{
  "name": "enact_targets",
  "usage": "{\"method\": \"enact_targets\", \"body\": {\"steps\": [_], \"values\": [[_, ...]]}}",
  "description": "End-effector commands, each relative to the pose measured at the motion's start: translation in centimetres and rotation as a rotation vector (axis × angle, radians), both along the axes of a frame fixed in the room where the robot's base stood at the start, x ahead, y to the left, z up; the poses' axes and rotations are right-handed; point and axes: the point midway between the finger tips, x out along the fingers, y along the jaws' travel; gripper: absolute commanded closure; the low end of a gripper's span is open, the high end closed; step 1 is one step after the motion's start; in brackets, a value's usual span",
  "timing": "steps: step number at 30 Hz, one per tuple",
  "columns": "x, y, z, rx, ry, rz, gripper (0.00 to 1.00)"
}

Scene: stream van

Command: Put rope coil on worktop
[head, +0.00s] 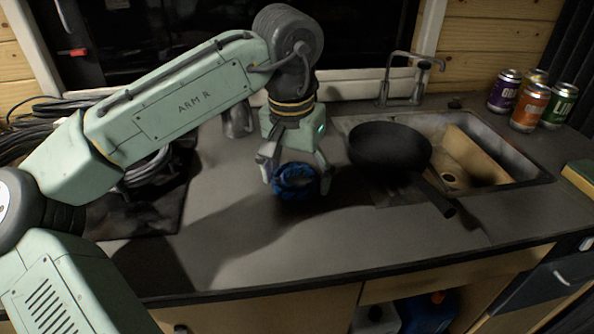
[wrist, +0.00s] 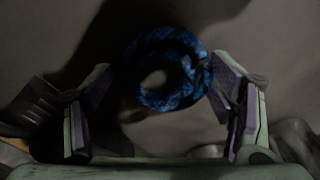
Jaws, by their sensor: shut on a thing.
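The blue rope coil (head: 295,183) is between the fingers of my gripper (head: 296,182), over the grey worktop (head: 245,243) left of the sink. In the wrist view the coil (wrist: 166,70) shows as a ring, with its right side against the right finger of my gripper (wrist: 163,100). The left finger appears a little apart from it there. A dark shadow lies around the coil, so I cannot tell whether it touches the worktop or hangs just above it.
A black frying pan (head: 390,149) stands to the right, by the sink (head: 500,150). Several cans (head: 529,106) stand at the back right. A metal jug (head: 237,122) is behind my gripper, and cables (head: 150,168) lie at the left. The worktop's front middle is clear.

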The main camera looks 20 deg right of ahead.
Motion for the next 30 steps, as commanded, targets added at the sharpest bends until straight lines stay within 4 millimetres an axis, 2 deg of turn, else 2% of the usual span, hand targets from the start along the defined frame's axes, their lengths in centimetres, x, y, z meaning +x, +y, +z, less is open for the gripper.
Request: {"method": "enact_targets", "body": {"steps": [9, 10, 18, 30], "values": [[-0.04, -0.01, -0.43, -0.001, 0.001, -0.001, 0.55], [-0.03, -0.01, -0.45, -0.001, 0.001, 0.0, 0.23], [-0.03, 0.0, -0.37, -0.001, 0.001, 0.0, 0.06], [0.01, 0.01, -0.01, 0.0, -0.001, 0.001, 0.04]]}}
